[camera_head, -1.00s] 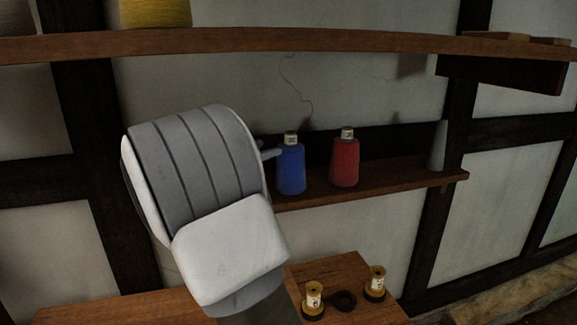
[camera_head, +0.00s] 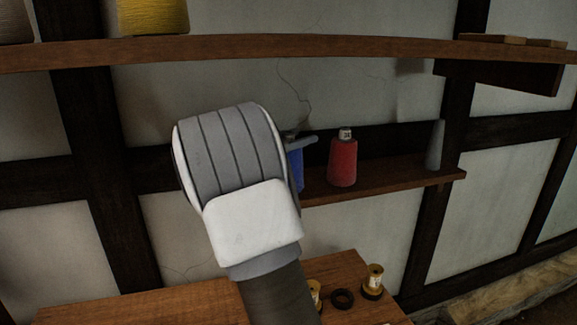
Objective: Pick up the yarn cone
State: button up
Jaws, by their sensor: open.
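A blue yarn cone (camera_head: 297,170) stands on the lower wall shelf (camera_head: 390,180), mostly hidden behind my arm. A red yarn cone (camera_head: 343,162) with a pale top stands upright to its right, in full view. My gripper (camera_head: 303,143) shows only as a grey finger beyond my wrist, in front of the upper part of the blue cone. The rest of the gripper is hidden by my wrist. It is open, and I see nothing held in it. I cannot tell whether the finger touches the blue cone.
A grey cone-shaped thing (camera_head: 435,146) stands at the shelf's right end. An upper shelf (camera_head: 300,47) holds a yellow spool (camera_head: 152,16) and a grey one (camera_head: 15,20). Below, a wooden table (camera_head: 340,265) holds small yellow-and-black spools (camera_head: 373,280) and a black ring (camera_head: 342,298).

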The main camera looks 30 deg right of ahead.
grip_shut()
dwell(0.3)
dwell(1.1)
